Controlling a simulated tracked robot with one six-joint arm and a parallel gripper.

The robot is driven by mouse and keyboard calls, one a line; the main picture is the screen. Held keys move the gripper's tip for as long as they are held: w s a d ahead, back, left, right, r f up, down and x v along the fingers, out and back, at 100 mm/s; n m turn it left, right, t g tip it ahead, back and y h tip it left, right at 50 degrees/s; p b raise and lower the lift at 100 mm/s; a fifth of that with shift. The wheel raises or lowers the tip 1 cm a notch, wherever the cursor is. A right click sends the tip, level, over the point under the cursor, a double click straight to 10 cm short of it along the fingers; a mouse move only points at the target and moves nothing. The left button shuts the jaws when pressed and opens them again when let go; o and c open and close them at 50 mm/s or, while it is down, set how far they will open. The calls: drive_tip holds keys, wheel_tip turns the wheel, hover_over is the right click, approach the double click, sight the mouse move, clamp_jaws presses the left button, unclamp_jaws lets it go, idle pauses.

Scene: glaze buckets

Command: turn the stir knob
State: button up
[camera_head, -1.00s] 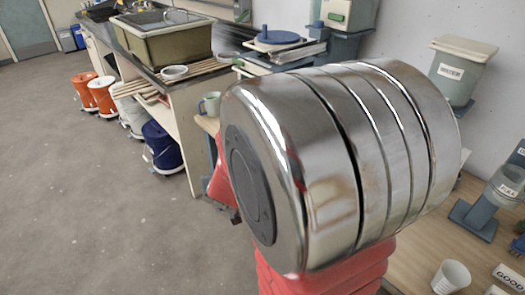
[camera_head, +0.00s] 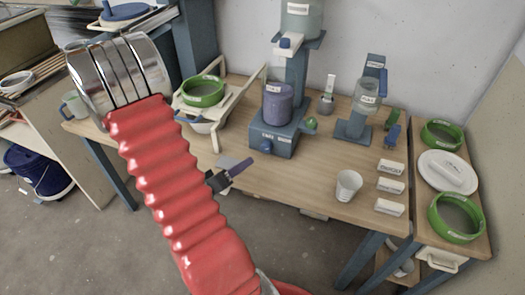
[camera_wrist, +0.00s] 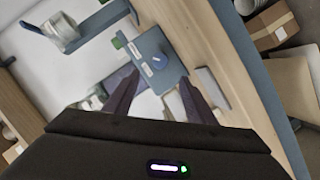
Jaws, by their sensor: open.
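A blue machine (camera_head: 290,146) with a purple pot (camera_head: 278,104) on it stands mid-bench in the head view. A round blue knob (camera_head: 267,150) sits low on its front; I take it as the stir knob, but its label is too small to read surely. The wrist view shows the blue box (camera_wrist: 152,40) with its knob (camera_wrist: 159,61) beyond and between my fingers. In the wrist view my gripper (camera_wrist: 158,80) is open and empty, apart from the knob.
A green ring (camera_head: 203,92) on a white-framed stand is left of the machine. A white cup (camera_head: 348,185) and label blocks (camera_head: 390,187) lie to the right. A blue stand (camera_head: 356,128) is behind them. Bench front between machine and cup is clear.

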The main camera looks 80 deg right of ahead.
sight(264, 150)
idle(0.3)
drive_tip(key=shift+x, duration=6.9)
drive_tip(key=shift+c, duration=0.5)
drive_tip(key=c, duration=0.9)
